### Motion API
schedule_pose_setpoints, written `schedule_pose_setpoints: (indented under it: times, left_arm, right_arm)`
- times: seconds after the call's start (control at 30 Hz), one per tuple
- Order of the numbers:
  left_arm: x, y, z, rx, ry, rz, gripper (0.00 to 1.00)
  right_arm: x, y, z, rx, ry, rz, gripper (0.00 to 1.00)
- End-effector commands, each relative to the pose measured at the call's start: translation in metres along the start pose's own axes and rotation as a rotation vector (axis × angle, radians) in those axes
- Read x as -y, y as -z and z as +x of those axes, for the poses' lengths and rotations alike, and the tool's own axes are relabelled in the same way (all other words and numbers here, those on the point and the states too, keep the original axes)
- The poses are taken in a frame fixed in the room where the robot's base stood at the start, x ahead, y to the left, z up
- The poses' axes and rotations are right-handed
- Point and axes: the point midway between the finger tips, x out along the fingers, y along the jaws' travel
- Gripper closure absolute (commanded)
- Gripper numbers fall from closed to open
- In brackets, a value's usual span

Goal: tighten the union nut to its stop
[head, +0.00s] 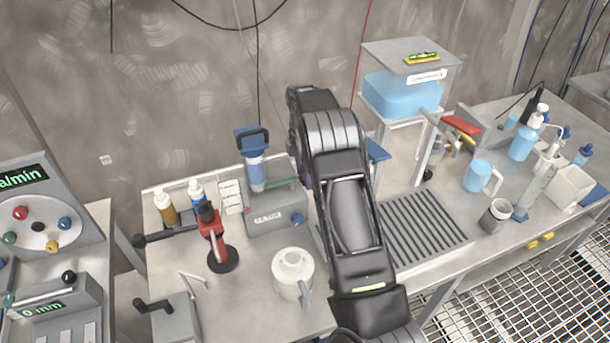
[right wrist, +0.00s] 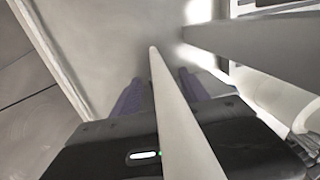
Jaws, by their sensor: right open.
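I cannot make out the union nut in either view; my right arm covers the middle of the bench in the head view. In the right wrist view my right gripper (right wrist: 160,88) is open, with one purple finger on each side of a pale, straight bar or pipe (right wrist: 181,125). The bar runs from the bottom of that view up between the fingers, and I cannot tell whether they touch it. In the head view a bit of purple finger shows beside my arm, behind the grey labelled box (head: 277,212). My left gripper is not in view.
A blue-topped filter (head: 254,168) stands left of my right arm. A tank of blue water (head: 402,97) stands behind it to the right. A white jug (head: 293,272), a red tool on a round base (head: 214,238) and a ribbed drain plate (head: 424,232) occupy the bench.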

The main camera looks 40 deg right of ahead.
Motion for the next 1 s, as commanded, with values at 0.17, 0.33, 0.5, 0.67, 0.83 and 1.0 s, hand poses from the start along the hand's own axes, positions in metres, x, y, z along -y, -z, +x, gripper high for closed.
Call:
schedule_pose_setpoints:
  times: [0.17,0.33,0.5,0.67,0.83,1.0]
  left_arm:
    - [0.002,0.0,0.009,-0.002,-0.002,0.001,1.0]
    - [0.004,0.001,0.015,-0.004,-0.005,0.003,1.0]
    - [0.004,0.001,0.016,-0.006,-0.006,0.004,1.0]
    - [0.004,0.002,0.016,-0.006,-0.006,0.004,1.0]
    - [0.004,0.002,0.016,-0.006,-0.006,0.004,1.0]
    - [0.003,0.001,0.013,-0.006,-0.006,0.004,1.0]
  right_arm:
    - [-0.001,0.0,-0.021,0.001,-0.005,-0.001,0.48]
    - [-0.001,0.0,-0.05,0.001,-0.004,-0.001,0.48]
    - [-0.001,0.0,-0.07,0.0,-0.002,0.0,0.48]
    - [0.0,0.0,-0.073,0.0,-0.001,0.001,0.48]
    - [0.0,0.0,-0.073,0.0,-0.001,0.0,0.48]
    - [-0.001,0.005,-0.079,-0.005,-0.007,-0.008,0.48]
